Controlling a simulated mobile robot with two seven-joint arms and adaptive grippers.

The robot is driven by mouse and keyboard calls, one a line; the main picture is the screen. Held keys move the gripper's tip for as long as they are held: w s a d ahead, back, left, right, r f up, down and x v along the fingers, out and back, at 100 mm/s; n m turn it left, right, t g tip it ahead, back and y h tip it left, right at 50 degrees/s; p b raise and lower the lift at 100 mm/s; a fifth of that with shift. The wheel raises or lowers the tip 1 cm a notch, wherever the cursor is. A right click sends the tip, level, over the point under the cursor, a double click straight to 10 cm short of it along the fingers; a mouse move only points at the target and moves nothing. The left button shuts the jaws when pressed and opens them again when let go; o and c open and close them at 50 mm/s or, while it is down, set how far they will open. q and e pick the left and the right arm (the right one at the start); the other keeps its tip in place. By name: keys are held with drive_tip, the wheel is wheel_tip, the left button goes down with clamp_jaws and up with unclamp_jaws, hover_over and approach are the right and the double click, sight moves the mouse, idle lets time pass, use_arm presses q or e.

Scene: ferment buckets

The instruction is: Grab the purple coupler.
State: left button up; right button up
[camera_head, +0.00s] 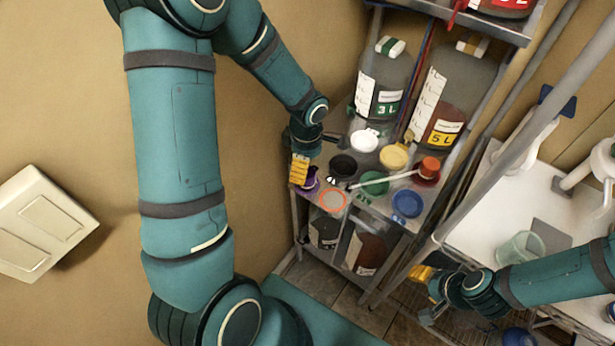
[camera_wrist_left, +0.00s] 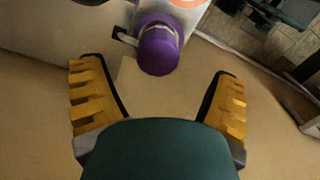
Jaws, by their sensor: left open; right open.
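The purple coupler (camera_head: 310,179) sits at the left edge of the shelf among other coloured caps, partly hidden by my left gripper (camera_head: 300,170). In the left wrist view the purple coupler (camera_wrist_left: 159,47) stands ahead, with a small dark-and-white side piece at its left. My left gripper (camera_wrist_left: 158,105) is open, its yellow fingers apart on both sides below the coupler, with nothing between them. My right gripper (camera_head: 420,281) is open at the lower right, near the white table and far from the coupler.
Black (camera_head: 343,166), green (camera_head: 374,183), blue (camera_head: 407,203) and orange (camera_head: 333,201) caps crowd the shelf. A 3 L bottle (camera_head: 384,85) and a 5 L bottle (camera_head: 452,95) stand behind. A white table (camera_head: 490,215) with a beaker (camera_head: 521,249) is at right.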

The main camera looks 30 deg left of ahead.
sight(310, 183)
use_arm(q)
drive_tip(key=shift+w+a+f, duration=0.1)
drive_tip(key=shift+f, duration=2.9)
drive_tip(key=c, duration=1.4)
